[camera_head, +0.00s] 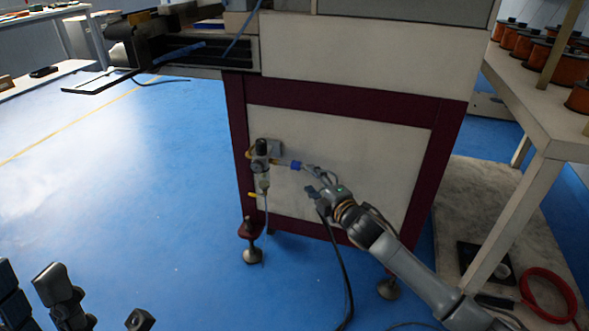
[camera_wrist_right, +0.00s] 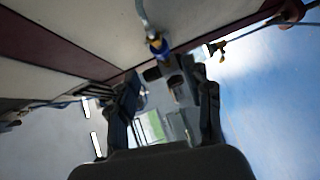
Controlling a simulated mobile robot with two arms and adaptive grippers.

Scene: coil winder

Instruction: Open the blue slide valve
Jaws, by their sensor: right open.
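The blue slide valve (camera_head: 296,165) is a small blue piece on the air line at the front of the machine's lower panel, right of the air regulator (camera_head: 262,165). In the right wrist view the blue valve (camera_wrist_right: 158,46) hangs from a grey hose, just beyond the fingertips. My right gripper (camera_head: 310,180) is open and empty, close to the valve on its right side. In the wrist view its two dark fingers (camera_wrist_right: 168,84) stand apart, with the valve near the gap and no clear contact. The valve's slide position is too small to tell.
The machine's white panel (camera_head: 345,165) in a dark red frame stands right behind the valve. A table (camera_head: 540,125) with copper spools stands at the right. A dark cable (camera_head: 345,270) hangs below my right gripper.

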